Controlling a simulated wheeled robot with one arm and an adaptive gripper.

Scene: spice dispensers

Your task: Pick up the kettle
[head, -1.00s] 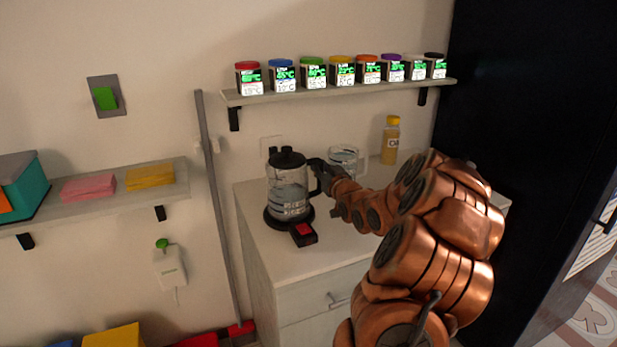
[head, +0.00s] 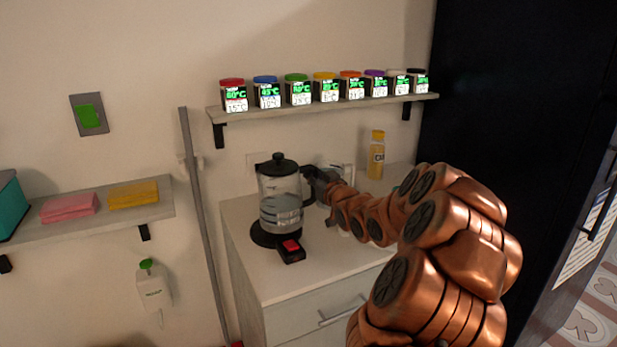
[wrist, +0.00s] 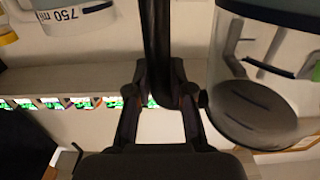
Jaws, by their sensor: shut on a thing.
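The kettle (head: 281,205) is a clear glass jug with a black lid and black handle, partly filled with liquid. In the head view it stands upright over its black round base (head: 266,236) on the white cabinet top; I cannot tell if it is clear of the base. My gripper (head: 310,184) is at the kettle's right side, shut on its handle. In the wrist view the gripper (wrist: 158,95) has its fingers either side of the dark handle (wrist: 157,35), with the kettle's glass body (wrist: 262,75) to the right.
A glass measuring jug (head: 343,177) stands behind my gripper, partly hidden. A yellow bottle (head: 376,155) stands behind right. A shelf (head: 330,106) with several spice jars hangs above. A red switch (head: 291,247) sits before the base. The cabinet's front top is clear.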

